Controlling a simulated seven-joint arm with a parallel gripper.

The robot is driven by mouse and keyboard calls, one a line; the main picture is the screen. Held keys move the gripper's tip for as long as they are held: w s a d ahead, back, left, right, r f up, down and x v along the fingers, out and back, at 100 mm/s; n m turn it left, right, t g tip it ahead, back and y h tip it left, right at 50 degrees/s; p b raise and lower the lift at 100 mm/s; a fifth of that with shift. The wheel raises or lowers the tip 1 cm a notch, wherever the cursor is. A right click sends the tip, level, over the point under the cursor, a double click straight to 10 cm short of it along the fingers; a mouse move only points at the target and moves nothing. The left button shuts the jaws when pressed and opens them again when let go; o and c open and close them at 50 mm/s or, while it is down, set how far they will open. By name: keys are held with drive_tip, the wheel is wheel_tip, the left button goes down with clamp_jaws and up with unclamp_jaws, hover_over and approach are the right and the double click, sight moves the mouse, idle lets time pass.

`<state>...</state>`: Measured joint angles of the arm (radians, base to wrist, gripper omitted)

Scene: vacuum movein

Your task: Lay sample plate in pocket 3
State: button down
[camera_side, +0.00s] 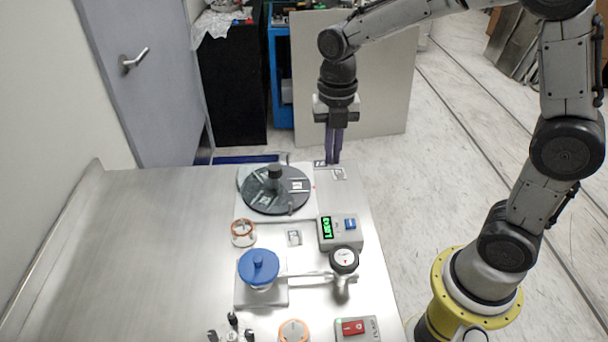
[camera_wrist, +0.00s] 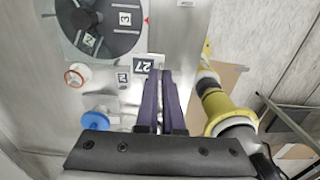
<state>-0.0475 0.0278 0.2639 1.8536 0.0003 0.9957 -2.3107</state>
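My gripper (camera_side: 335,161) points down at the table's far right edge, beside the disc; its purple fingers also show in the wrist view (camera_wrist: 161,74). They are close together with a narrow gap, and I cannot tell whether anything is between them. The dark round disc (camera_side: 259,198) has a central knob. In the wrist view its pocket label 3 (camera_wrist: 125,18) lies near a red mark, with label 2 (camera_wrist: 88,40) beside it. A small plate marked 27 (camera_wrist: 142,65) lies by the fingertips. A smaller marked square (camera_side: 293,238) lies on the table. I cannot tell which is the sample plate.
An orange-rimmed ring (camera_side: 243,231), a blue-lidded pot (camera_side: 259,267), a box with a green display (camera_side: 339,232), a round black-rimmed gauge (camera_side: 344,260) and a red switch box (camera_side: 353,328) stand nearer. The table's left side (camera_side: 150,255) is clear.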

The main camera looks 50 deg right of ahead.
hover_over(305, 187)
drive_tip(key=f, duration=0.6)
drive_tip(key=shift+s+f, duration=0.1)
drive_tip(key=shift+s, duration=0.1)
drive_tip(key=shift+w+f, duration=0.25)
drive_tip(key=shift+f, duration=1.6)
drive_tip(key=shift+f, duration=0.2)
drive_tip(key=c, duration=1)
unclamp_jaws()
drive_tip(key=shift+c, duration=0.2)
drive_tip(key=shift+r, duration=0.1)
